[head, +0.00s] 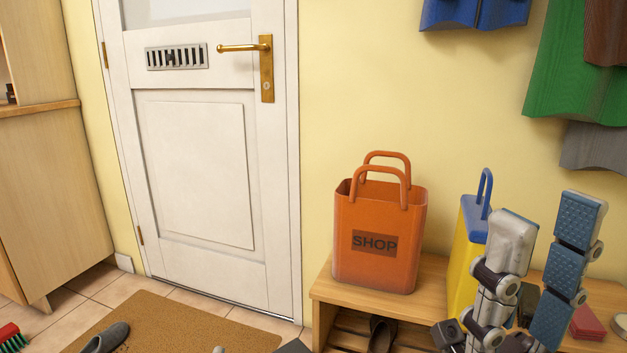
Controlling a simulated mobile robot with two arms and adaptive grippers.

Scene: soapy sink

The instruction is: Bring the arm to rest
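My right gripper (548,216) stands at the lower right, fingers pointing up. Its two fingers are spread apart, with grey links and blue textured pads, and nothing shows between the tips. It is in front of the wooden bench and overlaps the right side of a yellow container with a blue handle (467,244). I cannot tell whether it touches anything. My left gripper does not show in the head view.
An orange SHOP bag (382,276) stands on the wooden bench (333,290), with dark shoes (381,335) below. A red item (586,322) lies right of my gripper. Coats (577,75) hang above. A white door (198,175), doormat (165,325) and slipper (107,338) are left.

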